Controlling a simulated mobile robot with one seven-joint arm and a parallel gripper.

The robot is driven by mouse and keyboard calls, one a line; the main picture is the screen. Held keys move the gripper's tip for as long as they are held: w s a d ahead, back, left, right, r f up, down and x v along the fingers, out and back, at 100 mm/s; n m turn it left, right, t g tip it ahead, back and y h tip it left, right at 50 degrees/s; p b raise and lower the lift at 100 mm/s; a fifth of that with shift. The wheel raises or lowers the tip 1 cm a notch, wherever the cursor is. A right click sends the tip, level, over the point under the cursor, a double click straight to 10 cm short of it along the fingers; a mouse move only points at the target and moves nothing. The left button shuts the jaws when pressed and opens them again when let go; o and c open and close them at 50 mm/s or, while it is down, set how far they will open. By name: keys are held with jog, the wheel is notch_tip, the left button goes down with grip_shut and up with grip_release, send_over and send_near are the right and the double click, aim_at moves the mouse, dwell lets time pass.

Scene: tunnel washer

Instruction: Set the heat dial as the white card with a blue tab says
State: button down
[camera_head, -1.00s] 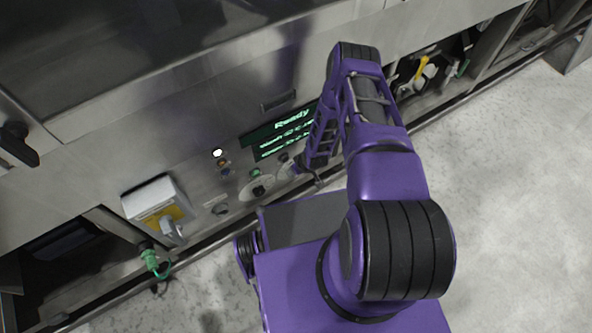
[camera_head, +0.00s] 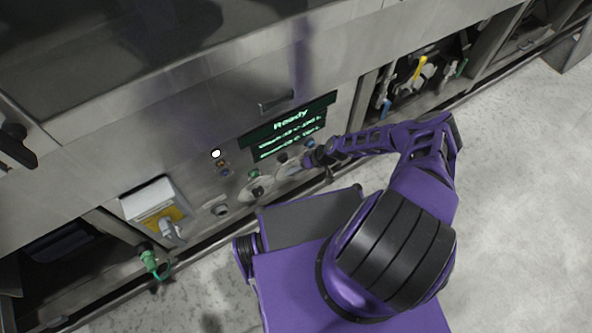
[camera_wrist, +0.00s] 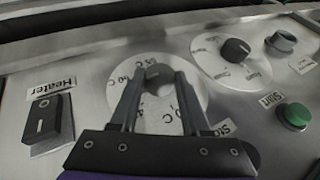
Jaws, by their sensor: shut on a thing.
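The heat dial's dark knob (camera_wrist: 158,76) sits on a round white plate (camera_wrist: 190,78) with temperature marks in C in the wrist view. My gripper (camera_wrist: 156,84) has its two fingers on either side of the knob and is shut on it. Part of the scale is hidden behind the fingers. In the head view, my gripper (camera_head: 312,158) is at the panel, by the dial's pale plate (camera_head: 288,169). I cannot make out a white card with a blue tab in either view.
The wrist view shows a Heater rocker switch (camera_wrist: 42,118), a second dial (camera_wrist: 235,50), a green Start button (camera_wrist: 294,116) and a dark button (camera_wrist: 282,41). A lit display (camera_head: 290,130) reads Ready. An open bay (camera_head: 420,85) with coloured items lies right.

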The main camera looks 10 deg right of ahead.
jog(key=shift+w+d+f+m+g+y, duration=0.1)
jog(key=shift+d+m+g+y, duration=0.05)
jog(key=shift+y, duration=0.65)
jog(key=shift+w+d+f+m+g+y, duration=0.1)
jog(key=shift+d+m+g+y, duration=0.05)
jog(key=shift+y, duration=0.65)
jog(key=shift+s+y, duration=0.1)
jog(key=shift+y, duration=0.2)
jog(key=shift+c, duration=1.9)
grip_release()
jog(key=p+v, duration=0.1)
jog(key=v, duration=1.6)
jog(key=shift+d+r, duration=0.1)
